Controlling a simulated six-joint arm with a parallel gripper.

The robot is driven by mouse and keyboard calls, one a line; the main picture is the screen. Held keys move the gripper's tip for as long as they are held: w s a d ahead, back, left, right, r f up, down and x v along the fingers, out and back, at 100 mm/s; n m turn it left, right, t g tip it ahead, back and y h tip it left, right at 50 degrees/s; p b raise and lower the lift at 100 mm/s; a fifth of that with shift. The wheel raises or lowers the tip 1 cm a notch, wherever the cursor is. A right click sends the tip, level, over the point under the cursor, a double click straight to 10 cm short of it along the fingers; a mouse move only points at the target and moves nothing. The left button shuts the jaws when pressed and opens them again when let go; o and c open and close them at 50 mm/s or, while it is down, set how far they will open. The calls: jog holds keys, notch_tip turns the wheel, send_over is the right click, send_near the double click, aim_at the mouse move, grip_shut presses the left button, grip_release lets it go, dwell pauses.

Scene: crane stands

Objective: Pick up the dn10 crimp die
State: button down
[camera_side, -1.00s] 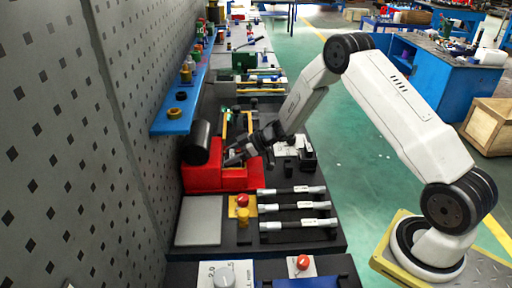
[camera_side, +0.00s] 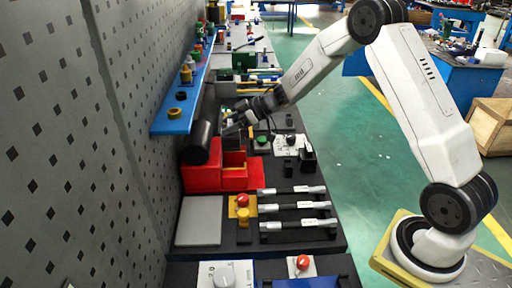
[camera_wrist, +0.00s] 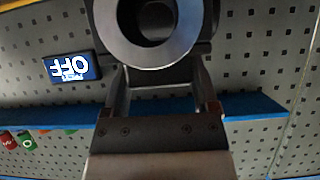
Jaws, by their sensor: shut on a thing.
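My gripper (camera_side: 232,123) is raised over the far side of the red holder in the side view, pointing left toward the wall. In the wrist view its two fingers (camera_wrist: 158,72) reach up the picture and are shut on a dark piece with a pale grey ring face, which I take as the crimp die (camera_wrist: 148,58). The die shows at the top middle with a round hole, and its upper part is cut off. In the side view the die is too small and dark to make out. The red holder (camera_side: 216,178) stands below and shows an open recess.
A blue shelf (camera_side: 172,121) with small rings runs along the perforated wall (camera_side: 60,130). Several torque wrenches (camera_side: 295,207) lie on the bench in front. An OFF display (camera_wrist: 72,67) shows upside down in the wrist view.

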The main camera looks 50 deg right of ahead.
aim_at(230, 123)
notch_tip(230, 123, up, 7)
dwell(0.3)
dwell(0.6)
